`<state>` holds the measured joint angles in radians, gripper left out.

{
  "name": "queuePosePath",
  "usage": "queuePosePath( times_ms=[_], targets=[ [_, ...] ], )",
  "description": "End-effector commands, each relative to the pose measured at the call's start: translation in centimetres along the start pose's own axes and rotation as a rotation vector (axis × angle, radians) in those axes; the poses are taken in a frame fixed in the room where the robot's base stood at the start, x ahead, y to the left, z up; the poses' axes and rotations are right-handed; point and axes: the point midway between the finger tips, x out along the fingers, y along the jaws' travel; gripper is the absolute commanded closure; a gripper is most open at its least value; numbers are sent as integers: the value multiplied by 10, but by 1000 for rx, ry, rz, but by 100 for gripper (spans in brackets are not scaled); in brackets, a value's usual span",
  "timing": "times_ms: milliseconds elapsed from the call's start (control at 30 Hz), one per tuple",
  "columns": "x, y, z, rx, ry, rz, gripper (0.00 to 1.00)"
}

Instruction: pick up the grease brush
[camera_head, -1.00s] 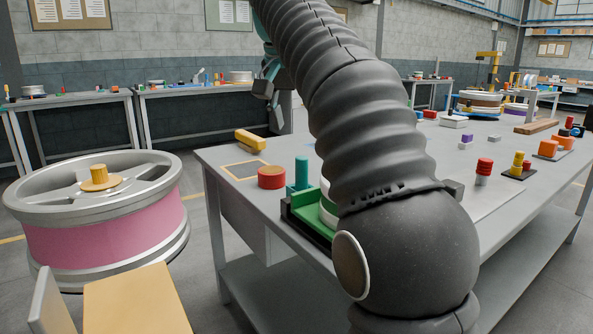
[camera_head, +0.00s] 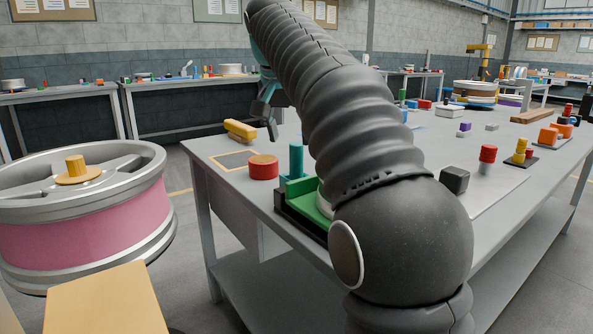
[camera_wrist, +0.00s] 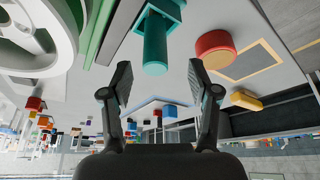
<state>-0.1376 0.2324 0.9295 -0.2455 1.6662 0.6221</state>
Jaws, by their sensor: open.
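I cannot clearly pick out the grease brush. A yellow elongated block (camera_head: 240,130) lies near the table's far left corner; it also shows in the wrist view (camera_wrist: 246,101). A teal upright peg (camera_head: 296,160) stands by a green fixture (camera_head: 300,187); the peg shows large in the wrist view (camera_wrist: 155,45). A red round tin (camera_head: 263,167) sits left of the peg. My gripper (camera_head: 268,122) hangs over the table's far side, partly hidden by my arm. In the wrist view my gripper (camera_wrist: 162,85) has its fingers spread, with nothing between them.
A pink-banded wheel (camera_head: 85,225) stands at the left, off the table (camera_head: 228,200). A black block (camera_head: 455,180), a red stack (camera_head: 487,155) and a yellow stack (camera_head: 520,150) stand on the right. My arm covers the table's middle in the head view.

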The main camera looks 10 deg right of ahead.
Motion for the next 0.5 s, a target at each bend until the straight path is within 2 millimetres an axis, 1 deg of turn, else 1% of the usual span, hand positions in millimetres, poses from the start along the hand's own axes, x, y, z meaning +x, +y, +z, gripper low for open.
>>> queuePosePath(
  times_ms=[167,400,500],
  targets=[
    [12,3,-3,3,-1,2,39],
    [46,7,-7,3,-2,2,39],
    [53,7,-7,3,-1,1,39]
  ],
)
